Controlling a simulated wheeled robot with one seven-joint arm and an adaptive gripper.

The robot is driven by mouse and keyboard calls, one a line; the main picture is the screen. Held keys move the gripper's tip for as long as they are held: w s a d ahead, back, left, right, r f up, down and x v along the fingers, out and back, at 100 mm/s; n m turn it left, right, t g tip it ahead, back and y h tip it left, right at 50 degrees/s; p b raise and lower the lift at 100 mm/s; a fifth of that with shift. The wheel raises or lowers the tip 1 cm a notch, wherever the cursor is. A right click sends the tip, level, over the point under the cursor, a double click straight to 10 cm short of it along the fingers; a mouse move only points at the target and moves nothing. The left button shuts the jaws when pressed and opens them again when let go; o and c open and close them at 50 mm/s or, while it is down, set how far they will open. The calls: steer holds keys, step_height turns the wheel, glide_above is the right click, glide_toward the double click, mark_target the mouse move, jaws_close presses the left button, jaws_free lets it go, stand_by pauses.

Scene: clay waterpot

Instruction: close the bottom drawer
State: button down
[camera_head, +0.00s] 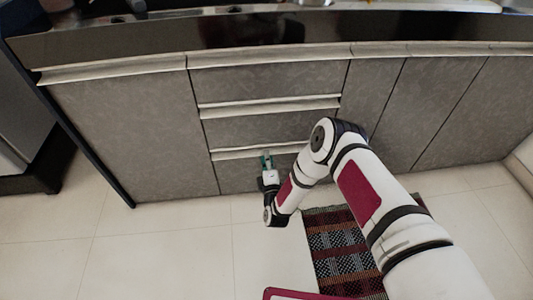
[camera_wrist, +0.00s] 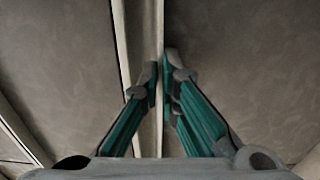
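The bottom drawer (camera_head: 237,177) is the lowest of three stacked grey drawer fronts in the head view. Its front looks close to flush with the cabinet; any small gap is hard to see. A pale handle strip (camera_head: 230,154) runs along its top edge. My gripper (camera_head: 265,158) is at this strip, right of its middle. In the wrist view the pale strip (camera_wrist: 159,120) runs upright between the green fingers of my gripper (camera_wrist: 160,68). The fingertips are close together, one on each side, and appear closed on it. My arm hides the drawer's right end.
Two more drawers (camera_head: 270,80) sit above, looking closed. Cabinet doors (camera_head: 130,140) flank the stack. A dark counter (camera_head: 270,32) runs above. A striped rug (camera_head: 340,245) lies on the pale tiled floor (camera_head: 160,255), which is clear at left.

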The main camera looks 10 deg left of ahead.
steer(key=shift+w, duration=0.25)
steer(key=shift+a+r, duration=0.1)
steer(key=c, duration=1.8)
jaws_free()
steer(key=shift+w, duration=0.1)
steer(key=v, duration=1.2)
